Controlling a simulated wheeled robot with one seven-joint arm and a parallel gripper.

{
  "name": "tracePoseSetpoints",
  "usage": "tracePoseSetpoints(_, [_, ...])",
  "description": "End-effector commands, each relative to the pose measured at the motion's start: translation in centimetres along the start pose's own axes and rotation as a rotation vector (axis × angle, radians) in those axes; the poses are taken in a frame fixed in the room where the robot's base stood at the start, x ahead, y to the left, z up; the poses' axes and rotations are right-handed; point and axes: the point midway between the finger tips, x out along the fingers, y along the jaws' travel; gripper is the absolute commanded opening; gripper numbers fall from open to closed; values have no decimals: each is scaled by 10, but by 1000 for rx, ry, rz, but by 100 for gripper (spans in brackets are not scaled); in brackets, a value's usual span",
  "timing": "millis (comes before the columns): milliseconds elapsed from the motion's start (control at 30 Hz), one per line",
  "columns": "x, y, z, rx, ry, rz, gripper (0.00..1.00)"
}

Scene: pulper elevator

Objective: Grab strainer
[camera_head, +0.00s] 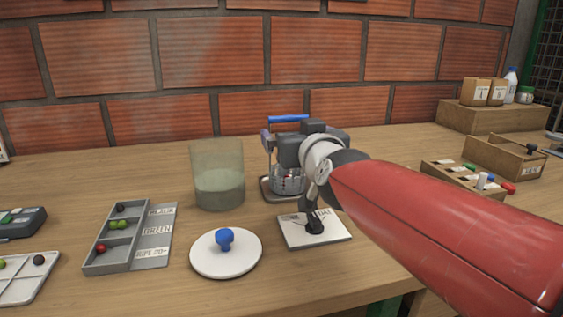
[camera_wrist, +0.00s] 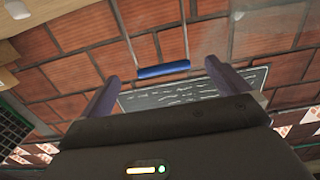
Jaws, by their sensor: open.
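The strainer is a wire mesh basket (camera_head: 288,182) hanging from thin rods under a blue bar handle (camera_head: 288,119). It stands over a dark base at the middle back of the table, partly hidden by my gripper. My gripper (camera_head: 291,140) is at the upper part of the strainer, below the blue bar in the head view. In the wrist view, the blue handle (camera_wrist: 163,70) shows between the two open purple-grey fingers, apart from both. The head view does not show clearly how far the handle is from the fingertips.
A clear container of greenish liquid (camera_head: 218,180) stands left of the strainer. A grey sorting tray (camera_head: 120,245) is left; wooden boxes (camera_head: 505,157) are right.

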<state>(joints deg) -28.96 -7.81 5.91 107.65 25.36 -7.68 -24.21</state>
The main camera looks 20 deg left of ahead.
Motion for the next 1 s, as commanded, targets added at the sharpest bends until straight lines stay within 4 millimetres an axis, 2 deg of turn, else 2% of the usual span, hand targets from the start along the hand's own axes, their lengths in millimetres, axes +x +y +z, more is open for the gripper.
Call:
tracePoseSetpoints(167, [9,-1,-1,1,0,-2,100])
tracePoseSetpoints(700, [76,-2,-3,0,0,-1,100])
tracePoseSetpoints(967, [78,-2,-3,0,0,-1,100])
tracePoseSetpoints(1000, [78,-2,-3,0,0,-1,95])
